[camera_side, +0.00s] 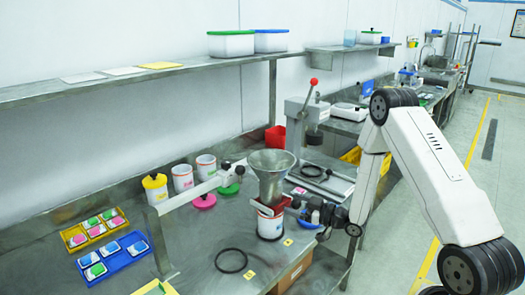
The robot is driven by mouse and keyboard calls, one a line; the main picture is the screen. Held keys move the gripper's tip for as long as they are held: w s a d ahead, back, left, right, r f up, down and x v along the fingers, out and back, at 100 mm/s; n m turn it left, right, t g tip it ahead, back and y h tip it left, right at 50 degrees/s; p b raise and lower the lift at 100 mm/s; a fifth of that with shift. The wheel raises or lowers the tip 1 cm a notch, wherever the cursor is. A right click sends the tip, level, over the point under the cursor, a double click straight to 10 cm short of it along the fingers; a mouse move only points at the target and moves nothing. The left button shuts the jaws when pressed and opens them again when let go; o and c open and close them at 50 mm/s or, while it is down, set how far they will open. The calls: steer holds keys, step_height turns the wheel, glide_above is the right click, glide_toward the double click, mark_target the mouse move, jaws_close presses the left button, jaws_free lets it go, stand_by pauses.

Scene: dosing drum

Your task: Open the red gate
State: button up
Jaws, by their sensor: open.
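A metal hopper (271,172) with a wide funnel top stands at the front edge of the bench. A red part, which looks like the red gate (284,202), sits at the hopper's lower end. A white container (270,226) stands directly below it. My gripper (303,211) is just right of the red gate, dark and small in the picture. It is open. I cannot tell whether its fingertips touch the gate or stand around part of it.
A pale bar (190,194) runs left of the hopper. A black ring (231,260) lies in front. A lever press (307,130) stands behind right.

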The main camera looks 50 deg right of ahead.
steer(key=shift+w+a, duration=0.2)
steer(key=shift+w, duration=0.85)
jaws_close()
stand_by(0.7)
